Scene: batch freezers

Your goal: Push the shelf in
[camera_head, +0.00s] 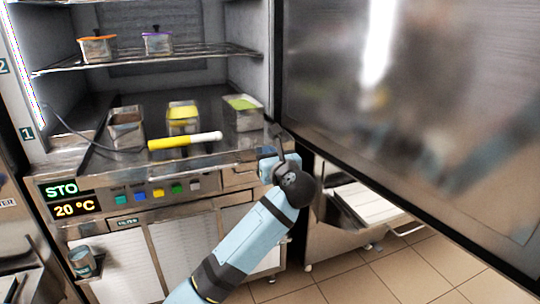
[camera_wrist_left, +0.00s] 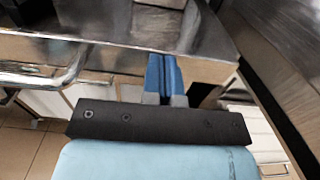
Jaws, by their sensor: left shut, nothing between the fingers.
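The freezer's lower metal shelf or deck (camera_head: 80,158) carries several open containers, and its front edge faces me. It also shows in the wrist view as a shiny metal slab (camera_wrist_left: 110,22) with a pale front face. A wire shelf (camera_head: 190,54) sits above it inside the cabinet. My left gripper (camera_head: 268,160) is shut and empty at the right front corner of the lower shelf. In the wrist view its blue fingers (camera_wrist_left: 163,76) are together against or just below the slab's front edge; I cannot tell if they touch. My right gripper is not in view.
A yellow and white stick (camera_head: 185,141) lies at the shelf front, with a dark cable. Containers with yellow (camera_head: 183,117) and green (camera_head: 243,112) contents stand behind it. A large open door (camera_head: 410,110) fills the right. A control panel (camera_head: 150,192) is below.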

